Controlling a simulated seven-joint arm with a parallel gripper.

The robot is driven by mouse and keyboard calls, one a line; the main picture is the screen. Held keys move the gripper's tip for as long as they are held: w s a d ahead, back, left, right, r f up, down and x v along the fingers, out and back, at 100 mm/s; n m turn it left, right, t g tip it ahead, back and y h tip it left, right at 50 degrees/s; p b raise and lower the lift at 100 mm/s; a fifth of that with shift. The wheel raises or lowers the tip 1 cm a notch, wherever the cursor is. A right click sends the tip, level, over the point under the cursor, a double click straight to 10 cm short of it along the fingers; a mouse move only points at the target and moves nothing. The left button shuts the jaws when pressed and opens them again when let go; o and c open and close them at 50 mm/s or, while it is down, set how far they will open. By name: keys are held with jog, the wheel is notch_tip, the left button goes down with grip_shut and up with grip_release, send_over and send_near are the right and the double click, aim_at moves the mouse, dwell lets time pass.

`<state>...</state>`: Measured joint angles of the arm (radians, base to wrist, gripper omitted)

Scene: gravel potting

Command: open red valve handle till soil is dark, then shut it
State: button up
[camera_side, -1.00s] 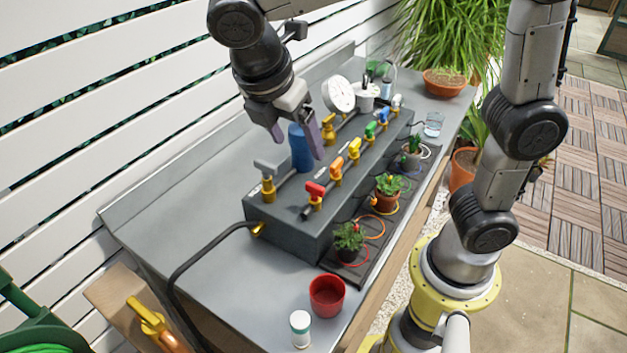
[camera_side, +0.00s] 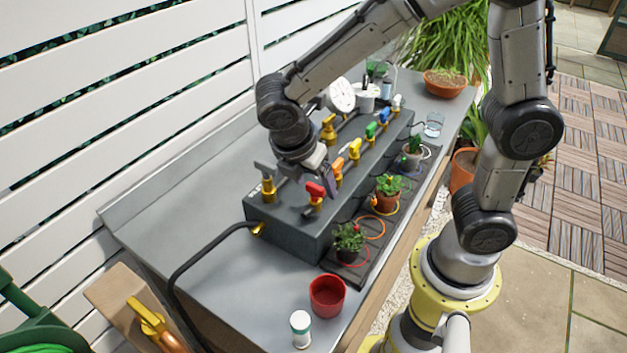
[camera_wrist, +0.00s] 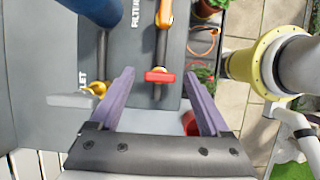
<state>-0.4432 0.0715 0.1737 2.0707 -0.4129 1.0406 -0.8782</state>
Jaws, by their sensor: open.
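The red valve handle (camera_side: 315,190) sits on a brass valve at the near end of the grey manifold box (camera_side: 285,232). In the wrist view the red handle (camera_wrist: 160,77) lies crosswise over its pipe, between my purple fingertips. My gripper (camera_side: 325,180) is open just above and behind the handle; contact cannot be told. The wrist view shows my gripper (camera_wrist: 158,76) with a gap on both sides of the handle. The nearest potted plant (camera_side: 348,238) has a red tube loop by its pot. Its soil is mostly hidden by leaves, so its shade is unclear.
An orange handle (camera_side: 354,149), other coloured handles and a grey inlet handle (camera_side: 265,170) stand close by on the box. A blue cylinder (camera_wrist: 95,8) is left in the wrist view. A red pot (camera_side: 327,296) and white jar (camera_side: 301,329) stand in front.

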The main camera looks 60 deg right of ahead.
jog(key=shift+f, duration=0.15)
jog(key=shift+c, duration=0.3)
grip_shut()
